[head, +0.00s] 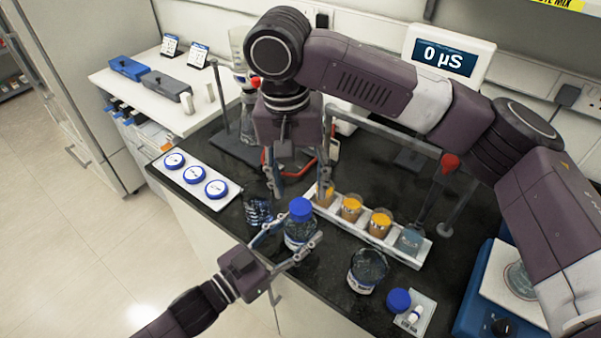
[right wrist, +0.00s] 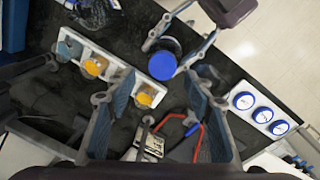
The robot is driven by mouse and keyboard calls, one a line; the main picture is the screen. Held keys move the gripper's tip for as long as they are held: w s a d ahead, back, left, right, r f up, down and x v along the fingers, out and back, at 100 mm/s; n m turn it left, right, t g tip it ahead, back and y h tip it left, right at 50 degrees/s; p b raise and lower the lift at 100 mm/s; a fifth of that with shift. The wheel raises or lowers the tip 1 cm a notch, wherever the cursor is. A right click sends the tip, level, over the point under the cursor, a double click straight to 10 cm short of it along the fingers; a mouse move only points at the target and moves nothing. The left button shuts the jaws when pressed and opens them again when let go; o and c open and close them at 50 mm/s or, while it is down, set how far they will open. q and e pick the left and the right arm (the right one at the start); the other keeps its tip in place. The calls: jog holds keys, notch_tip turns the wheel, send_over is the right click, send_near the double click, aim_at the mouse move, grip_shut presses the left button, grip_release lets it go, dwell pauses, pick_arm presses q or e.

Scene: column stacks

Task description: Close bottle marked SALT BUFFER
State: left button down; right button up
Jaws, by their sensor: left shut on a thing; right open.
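A clear bottle (head: 297,238) with a blue cap (head: 301,208) on top stands upright on the dark bench. Its label is not readable, and I cannot tell how tightly the cap sits. My left gripper (head: 292,243) is shut around the bottle's body from the front. The cap also shows in the right wrist view (right wrist: 162,66). My right gripper (head: 301,188) points down just above and behind the cap, open and empty, its fingers apart. An uncapped bottle (head: 367,272) stands to the right, and a loose blue cap (head: 398,300) lies near it beside a small white item.
A white rack (head: 340,222) with several cups stands close behind the held bottle. A glass vessel (head: 258,210) stands left of it. A white tray (head: 200,200) holds three blue caps at the left edge. A meter (head: 447,58) reads 0 µS. A blue device (head: 470,305) stands front right.

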jog(key=n, duration=0.5)
jog(key=shift+r+n, duration=0.2)
jog(key=shift+n, duration=0.2)
jog(key=n, duration=0.5)
jog(key=shift+r, duration=0.1)
jog(key=n, duration=0.5)
jog(key=shift+r+n, duration=0.15)
jog(key=shift+n, duration=0.25)
jog(key=n, duration=0.5)
jog(key=shift+r, duration=0.15)
jog(key=n, duration=0.5)
jog(key=shift+r+n+y, duration=0.15)
jog(key=shift+n+y, duration=0.15)
jog(key=shift+n, duration=0.1)
jog(key=n, duration=0.5)
jog(key=shift+r+n, duration=0.15)
jog(key=shift+n, duration=0.15)
jog(key=n, duration=0.5)
jog(key=shift+d+r, duration=0.1)
jog(key=shift+r, duration=0.05)
jog(key=n, duration=0.5)
jog(key=shift+r+n, duration=0.15)
jog(key=shift+n, duration=0.15)
